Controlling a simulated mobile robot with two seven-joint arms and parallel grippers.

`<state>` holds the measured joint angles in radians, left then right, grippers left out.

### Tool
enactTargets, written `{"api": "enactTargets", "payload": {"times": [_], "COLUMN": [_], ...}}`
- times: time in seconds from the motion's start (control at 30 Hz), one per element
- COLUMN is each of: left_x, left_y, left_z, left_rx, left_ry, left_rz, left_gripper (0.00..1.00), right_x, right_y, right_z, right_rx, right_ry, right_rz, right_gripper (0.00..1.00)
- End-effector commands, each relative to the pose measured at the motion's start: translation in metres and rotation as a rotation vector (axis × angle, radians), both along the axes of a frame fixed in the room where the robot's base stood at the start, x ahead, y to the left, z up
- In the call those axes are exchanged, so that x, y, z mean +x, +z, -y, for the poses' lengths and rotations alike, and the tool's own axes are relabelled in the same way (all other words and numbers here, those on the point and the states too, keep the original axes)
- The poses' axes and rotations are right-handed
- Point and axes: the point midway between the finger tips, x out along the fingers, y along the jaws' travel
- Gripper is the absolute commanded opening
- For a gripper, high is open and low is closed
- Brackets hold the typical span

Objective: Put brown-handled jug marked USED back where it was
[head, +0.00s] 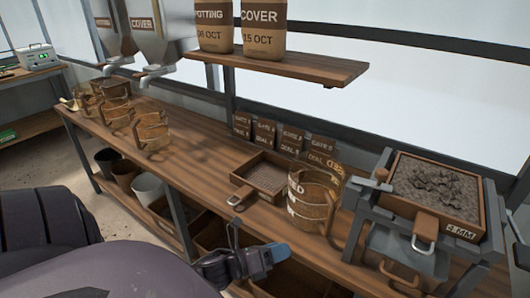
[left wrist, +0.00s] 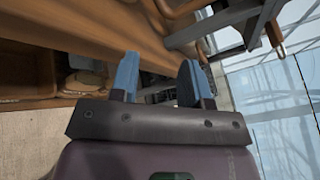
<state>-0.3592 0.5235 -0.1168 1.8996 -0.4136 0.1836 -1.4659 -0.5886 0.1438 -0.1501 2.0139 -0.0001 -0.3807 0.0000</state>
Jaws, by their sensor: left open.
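A tan, see-through jug with brown bands (head: 316,203) stands upright on the wooden bench, right of the middle in the head view. My right gripper is in neither view.
Several similar jugs (head: 152,131) stand at the bench's left end. A shallow soil tray (head: 239,196) lies left of the lettered jug. A sieve marked 4 MM (head: 461,232) on a metal frame stands close on its right. The bench middle (head: 195,150) is clear.

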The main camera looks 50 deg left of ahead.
Motion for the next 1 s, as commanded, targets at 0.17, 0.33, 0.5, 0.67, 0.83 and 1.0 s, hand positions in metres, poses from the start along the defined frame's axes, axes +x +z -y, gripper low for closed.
{"api": "enactTargets", "payload": {"times": [0.17, 0.33, 0.5, 0.67, 0.83, 1.0], "left_x": [-0.024, -0.049, -0.076, -0.096, -0.107, -0.109], "left_y": [-0.028, -0.053, -0.077, -0.092, -0.099, -0.100], "left_z": [0.009, 0.021, 0.038, 0.054, 0.063, 0.064], "left_rx": [-0.521, -1.023, -1.514, -1.872, -2.061, -2.093], "left_ry": [0.202, 0.406, 0.627, 0.800, 0.896, 0.913], "left_rz": [-0.219, -0.389, -0.516, -0.580, -0.602, -0.605], "left_gripper": [0.43, 0.43, 0.43, 0.43, 0.43, 0.43], "right_x": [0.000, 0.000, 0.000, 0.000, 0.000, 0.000], "right_y": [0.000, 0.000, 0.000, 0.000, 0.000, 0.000], "right_z": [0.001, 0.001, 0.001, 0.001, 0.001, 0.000], "right_rx": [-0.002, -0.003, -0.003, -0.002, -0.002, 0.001], "right_ry": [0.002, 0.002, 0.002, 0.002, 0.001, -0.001], "right_rz": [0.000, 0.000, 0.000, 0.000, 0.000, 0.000], "right_gripper": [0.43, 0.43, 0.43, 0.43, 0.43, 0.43]}}
